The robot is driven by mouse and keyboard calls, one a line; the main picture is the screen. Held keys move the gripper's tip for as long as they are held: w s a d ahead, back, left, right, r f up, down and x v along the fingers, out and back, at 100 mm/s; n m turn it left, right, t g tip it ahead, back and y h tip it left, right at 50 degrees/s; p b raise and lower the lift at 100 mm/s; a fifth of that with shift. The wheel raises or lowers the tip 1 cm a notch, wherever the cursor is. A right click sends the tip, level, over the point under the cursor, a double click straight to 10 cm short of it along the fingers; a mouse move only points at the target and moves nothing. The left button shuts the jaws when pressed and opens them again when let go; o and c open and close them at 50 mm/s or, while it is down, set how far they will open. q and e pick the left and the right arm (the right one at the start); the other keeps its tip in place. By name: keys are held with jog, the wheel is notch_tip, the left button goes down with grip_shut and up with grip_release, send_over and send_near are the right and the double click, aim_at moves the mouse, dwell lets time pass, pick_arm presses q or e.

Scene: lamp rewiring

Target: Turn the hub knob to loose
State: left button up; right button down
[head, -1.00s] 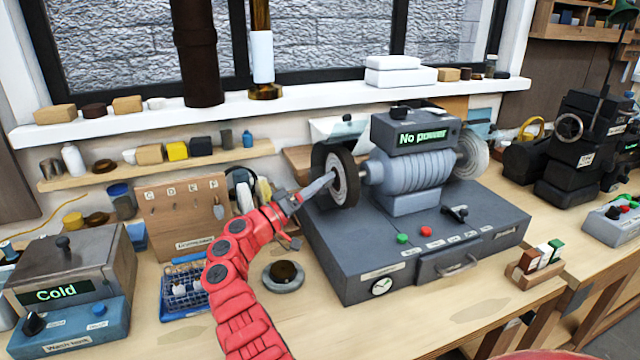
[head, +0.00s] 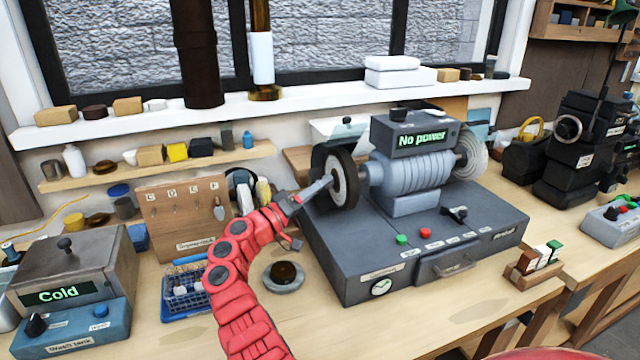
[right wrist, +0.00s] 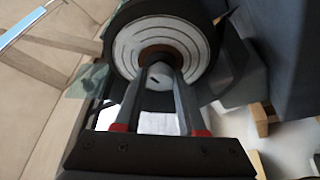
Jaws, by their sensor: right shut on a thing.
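The hub knob (right wrist: 158,75) is a small pale knob with a dark mark, at the centre of the grinder's left wheel (head: 349,178). The wheel also shows in the right wrist view (right wrist: 185,32), with pale rings around a brown centre. My right gripper (head: 328,181) reaches the wheel's hub from the left in the head view. In the right wrist view its two fingers (right wrist: 161,85) are shut on the knob, one on each side. The fingers hide the knob in the head view. My left gripper is not in view.
The grinder (head: 413,165) shows "No power" and stands on a grey base (head: 470,240) with green and red buttons. A round dish (head: 284,275), a blue basket (head: 185,295) and a pegboard (head: 165,215) are near my arm. A box reading "Cold" (head: 60,275) is at left.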

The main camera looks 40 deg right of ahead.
jog(key=shift+w+r+n+g+y+p, duration=0.15)
jog(key=shift+n+g+y+p, duration=0.4)
jog(key=shift+n+y+p, duration=1.9)
jog(key=shift+s+r+n+g+y+p, duration=0.15)
jog(key=shift+n+g+p, duration=0.4)
jog(key=shift+n, duration=3.85)
jog(key=shift+w+r+n+g+y+p, duration=0.15)
jog(key=shift+n+g+y+p, duration=0.35)
jog(key=shift+n+y+p, duration=1.95)
jog(key=shift+n+h+b, duration=0.95)
jog(key=shift+n+h, duration=0.05)
jog(key=shift+h, duration=0.25)
jog(key=shift+c, duration=2.4)
grip_release()
